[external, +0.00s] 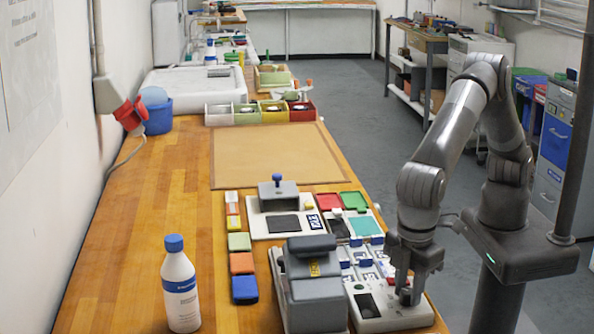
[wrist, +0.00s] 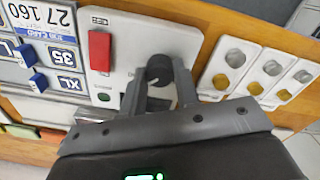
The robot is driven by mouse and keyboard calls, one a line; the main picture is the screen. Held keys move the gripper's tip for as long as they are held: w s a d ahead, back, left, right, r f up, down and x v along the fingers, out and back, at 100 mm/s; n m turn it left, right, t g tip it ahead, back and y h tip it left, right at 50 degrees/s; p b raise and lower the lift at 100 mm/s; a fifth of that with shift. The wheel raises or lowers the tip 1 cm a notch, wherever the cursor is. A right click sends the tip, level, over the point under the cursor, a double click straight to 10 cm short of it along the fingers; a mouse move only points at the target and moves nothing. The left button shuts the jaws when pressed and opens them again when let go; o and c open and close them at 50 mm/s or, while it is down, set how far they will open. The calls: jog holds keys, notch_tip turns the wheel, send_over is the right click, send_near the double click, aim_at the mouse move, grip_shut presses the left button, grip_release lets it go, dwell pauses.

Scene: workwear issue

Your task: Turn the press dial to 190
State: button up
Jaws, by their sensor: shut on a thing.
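The press dial (wrist: 158,68) is a round dark knob on a white control panel (wrist: 133,50), seen in the wrist view. My gripper (wrist: 160,90) has one finger on each side of the dial and is shut on it. In the external view my gripper (external: 406,298) points down at the right part of the white panel (external: 390,323), and the fingers mostly hide the dial there. The dial's number marks are too small to read, so I cannot tell its setting. A red rocker or block (wrist: 100,50) sits on the panel left of the dial.
A grey press (external: 312,290) stands left of the panel. A white bottle (external: 180,290) stands at the left.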

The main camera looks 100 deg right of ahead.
aim_at(409, 291)
jog(key=o, duration=1)
jog(key=shift+c, duration=0.2)
notch_tip(409, 291, up, 11)
